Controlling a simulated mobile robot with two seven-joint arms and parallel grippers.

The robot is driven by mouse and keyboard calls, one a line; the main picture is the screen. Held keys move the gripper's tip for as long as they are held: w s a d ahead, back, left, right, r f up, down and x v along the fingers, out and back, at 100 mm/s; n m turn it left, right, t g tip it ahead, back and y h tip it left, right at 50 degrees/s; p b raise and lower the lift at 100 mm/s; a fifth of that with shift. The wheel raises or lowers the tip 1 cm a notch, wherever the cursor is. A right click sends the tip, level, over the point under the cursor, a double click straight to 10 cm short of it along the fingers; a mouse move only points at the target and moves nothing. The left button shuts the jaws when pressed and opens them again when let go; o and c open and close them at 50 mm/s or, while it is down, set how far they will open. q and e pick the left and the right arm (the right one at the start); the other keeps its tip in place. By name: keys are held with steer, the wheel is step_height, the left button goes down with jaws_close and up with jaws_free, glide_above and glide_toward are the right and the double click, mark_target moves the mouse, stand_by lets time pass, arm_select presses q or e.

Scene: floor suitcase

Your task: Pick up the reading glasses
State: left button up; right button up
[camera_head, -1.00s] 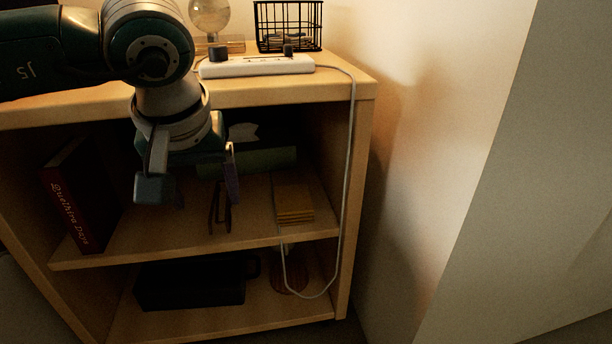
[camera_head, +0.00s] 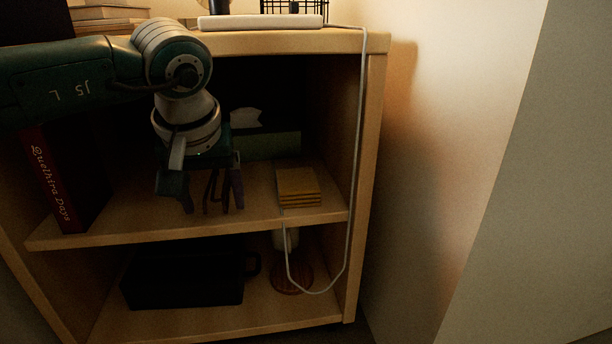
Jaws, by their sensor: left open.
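The reading glasses (camera_head: 209,192) appear as a thin dark frame on the middle shelf, partly hidden by my left gripper. My left gripper (camera_head: 213,200) points down in front of the shelf, with its two dark fingers apart, one on each side of the glasses in this view. I cannot tell whether either finger touches them. My right gripper is not in view.
A red book (camera_head: 62,190) leans at the shelf's left, and a stack of yellow pads (camera_head: 297,186) lies right of the gripper. A tissue box (camera_head: 266,143) stands behind. A white cable (camera_head: 352,170) hangs at the right. A black bin (camera_head: 185,280) sits below.

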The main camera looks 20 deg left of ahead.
arm_select(q)
steer(key=shift+c, duration=0.3)
jaws_close()
stand_by(0.4)
